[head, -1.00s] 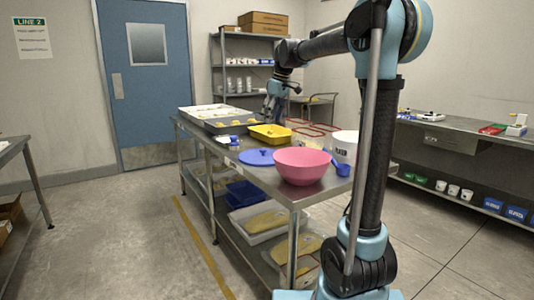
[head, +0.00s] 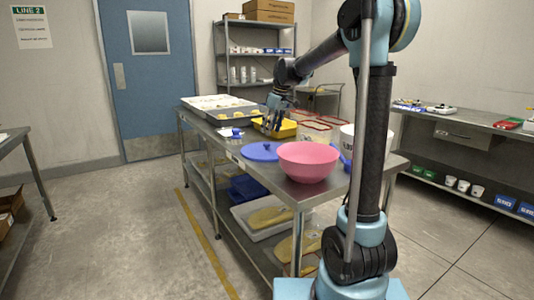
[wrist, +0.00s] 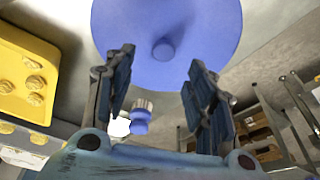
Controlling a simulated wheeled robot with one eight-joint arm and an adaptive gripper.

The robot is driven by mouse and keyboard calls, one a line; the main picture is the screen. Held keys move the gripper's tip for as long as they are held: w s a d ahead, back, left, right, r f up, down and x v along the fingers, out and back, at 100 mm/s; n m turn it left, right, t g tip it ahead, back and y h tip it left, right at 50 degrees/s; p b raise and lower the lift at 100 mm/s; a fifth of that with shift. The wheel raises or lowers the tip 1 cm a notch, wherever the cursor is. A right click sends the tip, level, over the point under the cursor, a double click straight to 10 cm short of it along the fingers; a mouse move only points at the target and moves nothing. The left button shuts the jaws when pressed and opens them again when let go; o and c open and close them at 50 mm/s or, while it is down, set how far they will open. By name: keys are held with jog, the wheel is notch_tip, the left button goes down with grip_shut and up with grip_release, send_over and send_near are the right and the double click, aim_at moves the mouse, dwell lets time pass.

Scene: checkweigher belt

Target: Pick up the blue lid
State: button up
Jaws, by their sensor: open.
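The blue lid (head: 258,152) lies flat on the steel table, just left of the pink bowl (head: 307,162). In the wrist view the lid (wrist: 205,25) is a round blue disc with a small knob (wrist: 163,49), cut off by the top edge. My gripper (head: 270,124) is above the table beyond the lid, in front of the yellow tray (head: 287,130). In the wrist view my gripper (wrist: 161,66) is open and empty, with a finger on each side of the knob's line. It appears apart from the lid.
A small blue-and-white item (wrist: 140,122) lies on the table near the lid. A grey tray (head: 216,113) with yellow pieces stands behind it. A white tub (head: 347,138) stands behind the pink bowl. Bare tabletop shows left of the lid.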

aim_at(268, 144)
jog(key=shift+x, duration=3.55)
jog(key=shift+s, duration=0.15)
jog(key=shift+c, duration=0.5)
jog(key=c, duration=1.1)
